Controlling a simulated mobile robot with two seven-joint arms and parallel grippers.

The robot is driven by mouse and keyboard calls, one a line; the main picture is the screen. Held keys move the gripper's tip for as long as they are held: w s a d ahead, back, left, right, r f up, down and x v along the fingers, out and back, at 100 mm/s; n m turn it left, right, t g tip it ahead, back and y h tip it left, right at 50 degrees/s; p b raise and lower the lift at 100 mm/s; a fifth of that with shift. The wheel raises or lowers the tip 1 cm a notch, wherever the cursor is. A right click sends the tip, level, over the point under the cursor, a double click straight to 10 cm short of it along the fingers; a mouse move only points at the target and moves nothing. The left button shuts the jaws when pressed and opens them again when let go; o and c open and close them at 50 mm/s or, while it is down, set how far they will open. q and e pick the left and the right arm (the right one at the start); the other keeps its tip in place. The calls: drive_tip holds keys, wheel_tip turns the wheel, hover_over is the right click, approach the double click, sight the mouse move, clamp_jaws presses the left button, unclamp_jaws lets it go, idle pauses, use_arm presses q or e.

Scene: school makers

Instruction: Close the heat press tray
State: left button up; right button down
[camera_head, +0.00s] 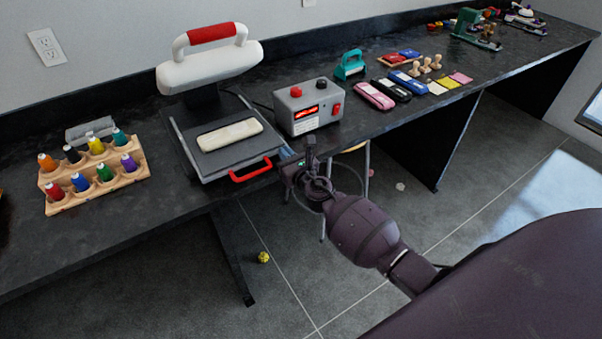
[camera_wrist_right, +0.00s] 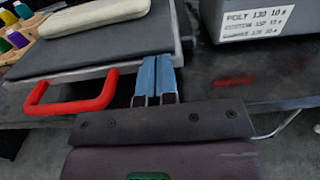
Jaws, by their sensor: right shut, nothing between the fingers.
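The heat press has a white upper part (camera_head: 208,70) with a red grip (camera_head: 211,33). Its grey tray (camera_head: 193,146) sticks out in front of the white part, towards the counter's front edge. A cream pad (camera_head: 230,135) lies on the tray's dark top. The red tray handle (camera_head: 250,173) is at its front; the handle also shows at left in the right wrist view (camera_wrist_right: 72,104). My right gripper (camera_head: 287,155) is shut and empty, just right of the handle. In the right wrist view its blue fingertips (camera_wrist_right: 156,78) are together by the tray's front right corner; contact is unclear.
A grey control box (camera_head: 308,108) stands close to the right of the tray. A wooden rack of coloured spools (camera_head: 95,178) stands to the left. Stamps, tins and pads lie farther right on the dark counter (camera_head: 130,235). The floor in front is mostly clear.

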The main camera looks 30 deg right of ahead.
sight(276, 142)
drive_tip(key=w+b, duration=0.1)
drive_tip(key=w, duration=0.3)
drive_tip(key=shift+w+f, duration=0.1)
drive_tip(key=shift+f, duration=0.1)
drive_tip(key=shift+w+a+r, duration=0.1)
drive_tip(key=shift+w, duration=0.25)
drive_tip(key=shift+w+r, duration=0.1)
drive_tip(key=shift+w, duration=0.1)
use_arm(q)
drive_tip(key=shift+w+d+f, duration=0.1)
drive_tip(key=shift+w+f, duration=0.05)
drive_tip(key=shift+w, duration=0.35)
drive_tip(key=shift+f, duration=0.1)
